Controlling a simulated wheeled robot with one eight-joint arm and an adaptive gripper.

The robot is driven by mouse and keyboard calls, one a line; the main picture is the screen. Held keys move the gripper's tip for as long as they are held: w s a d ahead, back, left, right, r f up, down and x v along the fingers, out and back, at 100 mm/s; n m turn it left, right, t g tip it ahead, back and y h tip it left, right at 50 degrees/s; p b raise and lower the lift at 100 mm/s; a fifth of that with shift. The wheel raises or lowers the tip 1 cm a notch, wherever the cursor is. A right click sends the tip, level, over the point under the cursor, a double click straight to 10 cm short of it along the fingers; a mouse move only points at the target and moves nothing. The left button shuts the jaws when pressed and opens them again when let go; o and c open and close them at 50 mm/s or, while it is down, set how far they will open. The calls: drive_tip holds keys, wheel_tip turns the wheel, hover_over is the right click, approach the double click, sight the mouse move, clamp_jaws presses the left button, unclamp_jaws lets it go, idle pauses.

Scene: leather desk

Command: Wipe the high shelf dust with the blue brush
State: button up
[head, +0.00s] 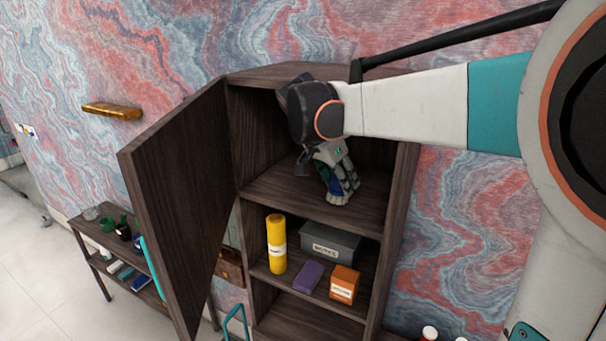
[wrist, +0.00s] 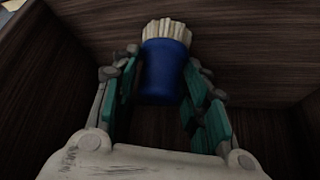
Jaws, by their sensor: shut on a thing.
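The blue brush (wrist: 166,70) has a blue body and pale bristles. In the wrist view it sits between the fingers of my gripper (wrist: 160,85), with its bristles pointing away from the palm. In the head view my gripper (head: 340,180) is inside the top compartment of the dark wooden cabinet, low over the high shelf (head: 285,190). Only a little of the brush shows there, at the fingertips. I cannot tell whether the bristles touch the shelf. No dust can be made out on the shelf in either view.
The cabinet door (head: 180,190) stands open on the left. The shelf below holds a yellow cylinder (head: 276,243), a grey box (head: 330,241), a purple block (head: 308,277) and an orange box (head: 344,284). A low side shelf (head: 92,245) with small items stands further left.

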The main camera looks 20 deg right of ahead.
drive_tip(key=shift+w+d+f, duration=0.15)
drive_tip(key=shift+f, duration=0.25)
drive_tip(key=shift+w+d+r, duration=0.1)
drive_tip(key=shift+w+d, duration=0.05)
drive_tip(key=shift+w+d+r+b, duration=0.3)
drive_tip(key=shift+w+r+b, duration=0.05)
drive_tip(key=shift+r, duration=0.2)
idle(0.3)
drive_tip(key=shift+s+a+f, duration=0.35)
drive_tip(key=shift+s+f, duration=0.1)
drive_tip(key=shift+f, duration=0.05)
drive_tip(key=shift+s+f, duration=0.1)
drive_tip(key=shift+f, duration=0.15)
drive_tip(key=shift+c, duration=0.4)
